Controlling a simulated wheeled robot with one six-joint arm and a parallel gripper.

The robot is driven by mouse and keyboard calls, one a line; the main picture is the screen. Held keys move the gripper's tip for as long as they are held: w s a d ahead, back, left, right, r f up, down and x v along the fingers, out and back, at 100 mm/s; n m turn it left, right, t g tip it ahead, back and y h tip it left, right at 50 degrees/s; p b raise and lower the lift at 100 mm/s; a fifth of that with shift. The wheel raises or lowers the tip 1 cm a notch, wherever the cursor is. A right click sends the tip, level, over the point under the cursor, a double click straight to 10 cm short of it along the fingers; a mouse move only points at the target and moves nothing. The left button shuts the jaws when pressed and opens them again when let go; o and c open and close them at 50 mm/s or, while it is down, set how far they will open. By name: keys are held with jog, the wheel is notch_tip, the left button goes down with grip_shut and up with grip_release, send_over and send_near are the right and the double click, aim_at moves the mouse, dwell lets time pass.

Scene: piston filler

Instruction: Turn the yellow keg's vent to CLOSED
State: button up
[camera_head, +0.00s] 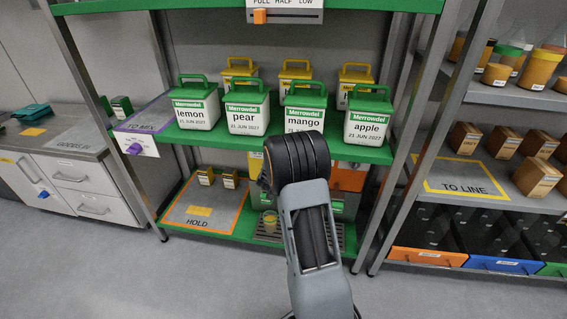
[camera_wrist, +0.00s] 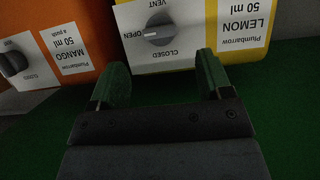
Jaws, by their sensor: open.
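In the wrist view the yellow keg (camera_wrist: 152,63) carries a white LEMON 50 ml label. Its grey vent knob (camera_wrist: 160,29) sits on a white plate marked VENT, OPEN and CLOSED. The white mark on the knob points left, to OPEN. My gripper (camera_wrist: 163,78) is open, with its two green fingers apart and nothing between them. The fingertips are close to the keg's edge, and the knob lies beyond them. In the head view my arm hides the gripper and most of the keg area.
An orange keg (camera_wrist: 60,32) with a MANGO label and a dark knob (camera_wrist: 13,62) stands left of the yellow one. In the head view, several green-lidded tubs, including mango (camera_head: 304,118), stand on the shelf above. The HOLD mat (camera_head: 222,218) lies on the lower shelf.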

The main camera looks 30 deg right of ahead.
jog(key=b+x, duration=0.1)
jog(key=x, duration=0.7)
jog(key=shift+b, duration=0.35)
jog(key=c, duration=0.9)
jog(key=shift+r+p, duration=0.1)
jog(key=shift+p, duration=0.3)
